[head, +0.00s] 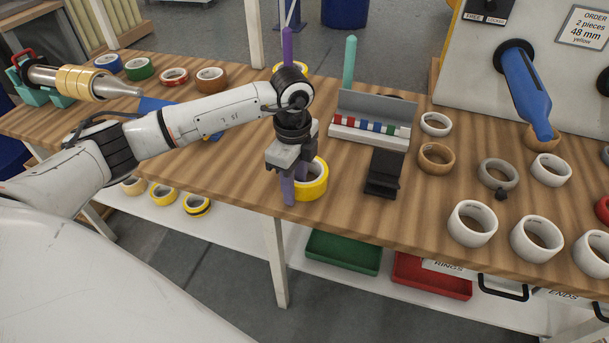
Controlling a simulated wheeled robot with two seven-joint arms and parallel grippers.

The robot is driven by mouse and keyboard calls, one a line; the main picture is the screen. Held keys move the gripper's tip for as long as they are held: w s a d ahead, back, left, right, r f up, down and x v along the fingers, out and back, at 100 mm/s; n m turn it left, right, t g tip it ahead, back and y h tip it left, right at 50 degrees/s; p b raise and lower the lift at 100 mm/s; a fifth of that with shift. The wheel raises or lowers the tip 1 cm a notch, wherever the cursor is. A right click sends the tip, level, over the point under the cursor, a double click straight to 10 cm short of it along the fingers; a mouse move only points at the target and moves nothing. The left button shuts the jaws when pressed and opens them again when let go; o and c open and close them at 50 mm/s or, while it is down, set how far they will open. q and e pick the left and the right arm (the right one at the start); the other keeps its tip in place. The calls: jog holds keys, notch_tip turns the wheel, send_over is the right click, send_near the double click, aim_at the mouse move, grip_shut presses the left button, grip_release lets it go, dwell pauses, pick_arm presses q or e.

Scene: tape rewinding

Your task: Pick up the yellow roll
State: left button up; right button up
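A yellow roll (317,187) lies near the front edge of the wooden table. My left gripper (294,183) is lowered at the roll's left side, pointing down. One purple finger shows just left of the roll; the other is partly hidden against the roll, by its opening. I cannot tell whether the fingers press on the roll's wall or stand apart from it. The roll appears to rest on the table. My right gripper is not in view.
A grey rack with coloured pieces (370,125) and a black stand (384,174) are right of the roll. White rolls (472,223) and a brown roll (436,158) lie farther right. A metal cone spindle (110,86) is at far left. Green (343,252) and red trays (432,276) are below.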

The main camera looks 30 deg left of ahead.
pick_arm(q)
grip_shut()
jog(key=shift+r, duration=0.15)
